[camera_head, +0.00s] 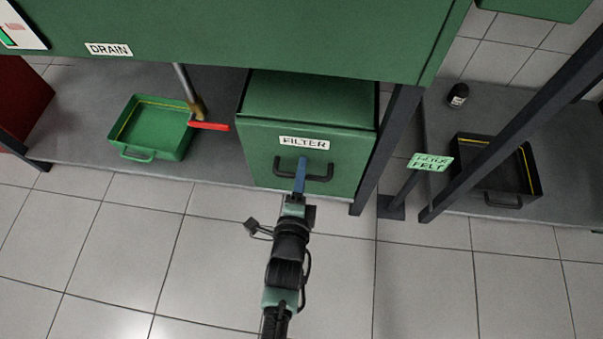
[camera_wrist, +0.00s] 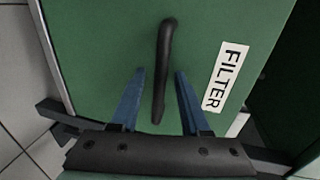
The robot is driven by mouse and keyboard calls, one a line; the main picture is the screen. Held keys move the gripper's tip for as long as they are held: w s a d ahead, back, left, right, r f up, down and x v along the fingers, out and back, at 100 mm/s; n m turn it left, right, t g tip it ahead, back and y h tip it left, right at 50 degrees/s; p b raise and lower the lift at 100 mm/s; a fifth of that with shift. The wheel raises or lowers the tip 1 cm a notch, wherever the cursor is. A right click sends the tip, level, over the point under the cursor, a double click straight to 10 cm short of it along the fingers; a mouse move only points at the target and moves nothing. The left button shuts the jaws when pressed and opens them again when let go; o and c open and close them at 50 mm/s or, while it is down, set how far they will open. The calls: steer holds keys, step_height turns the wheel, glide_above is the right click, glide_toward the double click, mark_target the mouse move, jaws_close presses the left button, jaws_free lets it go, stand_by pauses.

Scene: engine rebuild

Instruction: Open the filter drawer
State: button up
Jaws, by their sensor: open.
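The green filter drawer (camera_head: 256,155) has a white FILTER label (camera_head: 304,142) and a black bar handle (camera_head: 321,178) on its front. Its front looks flush with the box around it. In the wrist view the handle (camera_wrist: 163,70) runs up the picture, with the FILTER label (camera_wrist: 226,76) to its right. My gripper (camera_wrist: 160,72) is open, with one blue finger on each side of the handle's lower part. Gaps show between the fingers and the bar. In the head view my gripper (camera_head: 301,165) is at the handle's middle.
A dark post (camera_head: 388,150) stands right of the drawer. Further right are a green sign (camera_head: 430,162), a black tray (camera_head: 505,200) and a small bottle (camera_head: 458,95). The tiled floor in front is clear.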

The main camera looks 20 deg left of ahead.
jaws_close()
stand_by(1.3)
